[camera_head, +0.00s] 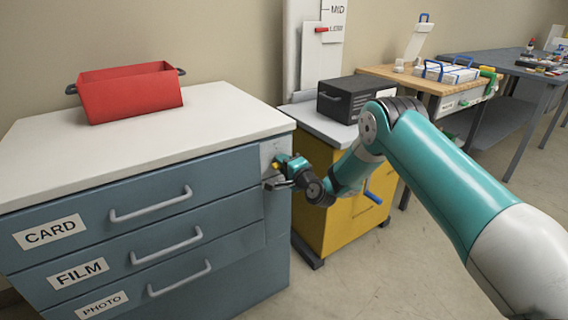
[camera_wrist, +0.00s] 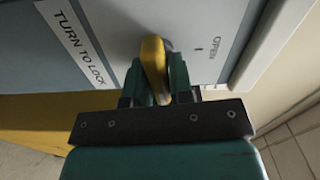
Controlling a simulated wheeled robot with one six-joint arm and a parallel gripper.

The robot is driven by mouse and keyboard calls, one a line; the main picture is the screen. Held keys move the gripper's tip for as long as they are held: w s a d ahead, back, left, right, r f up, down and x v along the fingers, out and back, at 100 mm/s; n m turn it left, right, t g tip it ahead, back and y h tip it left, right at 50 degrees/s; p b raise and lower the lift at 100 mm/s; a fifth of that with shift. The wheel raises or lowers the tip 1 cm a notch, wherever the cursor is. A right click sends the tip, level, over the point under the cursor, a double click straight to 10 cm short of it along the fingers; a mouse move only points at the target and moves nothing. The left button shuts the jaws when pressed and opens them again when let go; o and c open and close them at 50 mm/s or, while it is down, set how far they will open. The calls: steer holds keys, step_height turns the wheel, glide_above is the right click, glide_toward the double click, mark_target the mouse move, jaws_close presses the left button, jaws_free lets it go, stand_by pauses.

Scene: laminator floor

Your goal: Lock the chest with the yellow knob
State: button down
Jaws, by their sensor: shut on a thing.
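The blue-grey chest (camera_head: 190,205) stands at the left with a pale top and drawers labelled CARD, FILM and PHOTO. The yellow knob (camera_head: 276,166) is on the plate at the chest's right front corner. In the wrist view the yellow knob (camera_wrist: 154,62) shows as a bar between my fingers. A label TURN TO LOCK (camera_wrist: 75,40) is left of it and the word OPEN (camera_wrist: 215,46) with a small mark is right of it. My gripper (camera_head: 283,172) is at the plate; in the wrist view my gripper (camera_wrist: 158,88) is shut on the knob.
A red bin (camera_head: 130,95) sits on the chest top. A yellow cabinet (camera_head: 335,215) with a dark box (camera_head: 350,97) on it stands just right of the chest. Workbenches (camera_head: 415,80) stand further back right. Open floor lies in front.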

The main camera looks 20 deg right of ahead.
steer(key=shift+w+d+r+m, duration=0.1)
steer(key=shift+w+r+m, duration=0.1)
steer(key=shift+m, duration=0.3)
steer(key=c, duration=1.1)
jaws_free()
steer(key=shift+f, duration=0.15)
steer(key=shift+s, duration=0.15)
